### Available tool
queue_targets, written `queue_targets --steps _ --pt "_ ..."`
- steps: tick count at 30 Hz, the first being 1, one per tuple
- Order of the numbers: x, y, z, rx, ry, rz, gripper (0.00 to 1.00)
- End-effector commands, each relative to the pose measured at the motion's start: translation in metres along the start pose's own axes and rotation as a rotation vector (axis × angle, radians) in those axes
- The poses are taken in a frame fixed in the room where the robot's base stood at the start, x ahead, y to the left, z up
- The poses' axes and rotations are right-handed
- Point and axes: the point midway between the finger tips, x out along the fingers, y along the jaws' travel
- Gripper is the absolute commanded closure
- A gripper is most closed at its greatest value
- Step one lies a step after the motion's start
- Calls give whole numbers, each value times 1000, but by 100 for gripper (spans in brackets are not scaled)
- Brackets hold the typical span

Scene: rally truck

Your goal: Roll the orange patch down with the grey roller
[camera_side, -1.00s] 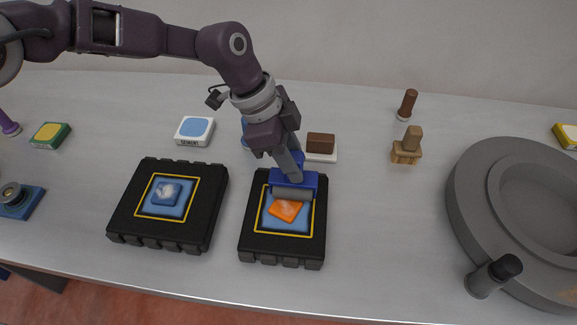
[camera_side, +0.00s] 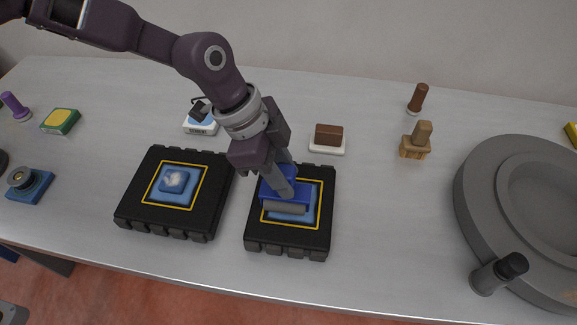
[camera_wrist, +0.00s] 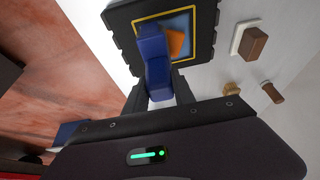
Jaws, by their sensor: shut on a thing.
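My gripper (camera_side: 276,180) is shut on the blue body of the roller (camera_side: 285,187), over the right black tile (camera_side: 324,235). The grey cylinder (camera_side: 287,207) is low over the tile's blue square; whether it touches is not clear. The blue roller body (camera_wrist: 153,50) also shows between my fingers in the wrist view. The orange patch (camera_wrist: 176,43) shows there beside the roller, on the blue square inside a yellow border. In the side view the roller and my fingers hide the patch.
A second black tile (camera_side: 132,207) with a whitish patch lies to the left. A brown block on a white base (camera_side: 328,140) and a wooden stamp (camera_side: 417,140) stand behind. A large grey ring-shaped object (camera_side: 490,225) fills the right side.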

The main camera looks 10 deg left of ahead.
Motion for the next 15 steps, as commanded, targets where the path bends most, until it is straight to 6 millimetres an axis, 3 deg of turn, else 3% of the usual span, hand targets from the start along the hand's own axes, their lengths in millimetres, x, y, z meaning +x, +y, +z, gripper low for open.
queue_targets --steps 5,15 --pt "2 5 3 -1 -12 18 100" --pt "-38 2 -15 0 -6 9 100"
